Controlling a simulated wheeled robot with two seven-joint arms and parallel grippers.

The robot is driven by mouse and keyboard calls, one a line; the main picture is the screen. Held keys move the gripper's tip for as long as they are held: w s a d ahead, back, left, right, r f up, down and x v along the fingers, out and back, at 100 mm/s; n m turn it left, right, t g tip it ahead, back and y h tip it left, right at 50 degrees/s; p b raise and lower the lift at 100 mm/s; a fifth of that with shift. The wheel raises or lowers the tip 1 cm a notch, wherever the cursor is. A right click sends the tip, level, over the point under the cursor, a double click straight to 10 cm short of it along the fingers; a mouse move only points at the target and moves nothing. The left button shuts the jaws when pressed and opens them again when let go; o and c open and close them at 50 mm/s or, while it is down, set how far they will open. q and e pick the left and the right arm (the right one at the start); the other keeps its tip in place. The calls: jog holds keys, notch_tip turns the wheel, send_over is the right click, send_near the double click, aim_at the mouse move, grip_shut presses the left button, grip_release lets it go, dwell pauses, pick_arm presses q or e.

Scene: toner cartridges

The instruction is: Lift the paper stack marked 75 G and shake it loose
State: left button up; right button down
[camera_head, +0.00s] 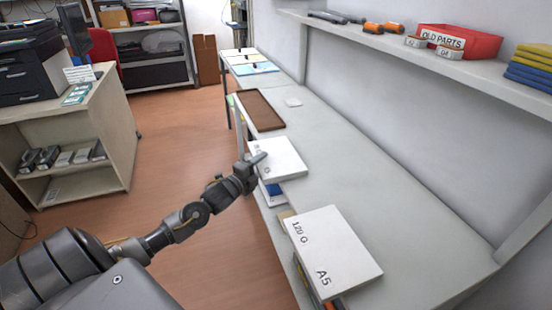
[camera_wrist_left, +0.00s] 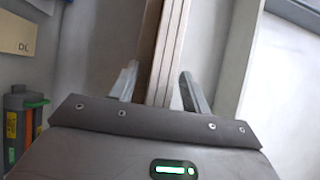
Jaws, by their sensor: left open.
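A white paper stack (camera_head: 284,161) lies on the long grey bench. A letter G shows at its left edge; the rest of that marking is hidden behind my gripper. My left gripper (camera_head: 258,158) is at the stack's left edge, overlapping its corner in the head view. In the left wrist view its two fingers (camera_wrist_left: 159,88) are apart, with a layered brown and pale edge (camera_wrist_left: 165,50) between them. I cannot tell whether the fingers touch it. My right gripper is not in view.
A second white stack marked 120 G and A5 (camera_head: 333,252) lies nearer on the bench (camera_head: 400,215). A brown tray (camera_head: 260,110) lies farther back. A shelf above holds a red OLD PARTS box (camera_head: 480,42). A label marked DL (camera_wrist_left: 15,35) shows in the wrist view.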

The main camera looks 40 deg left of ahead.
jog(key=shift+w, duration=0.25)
pick_arm(q)
grip_shut()
jog(key=shift+r, duration=0.1)
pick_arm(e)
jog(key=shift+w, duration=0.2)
pick_arm(q)
jog(key=shift+r, duration=0.1)
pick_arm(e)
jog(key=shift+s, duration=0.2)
pick_arm(q)
jog(key=shift+r, duration=0.3)
notch_tip(320, 180, up, 2)
jog(key=shift+a+r, duration=0.1)
jog(key=s+r, duration=1)
jog(key=s, duration=0.4)
jog(key=shift+p, duration=0.3)
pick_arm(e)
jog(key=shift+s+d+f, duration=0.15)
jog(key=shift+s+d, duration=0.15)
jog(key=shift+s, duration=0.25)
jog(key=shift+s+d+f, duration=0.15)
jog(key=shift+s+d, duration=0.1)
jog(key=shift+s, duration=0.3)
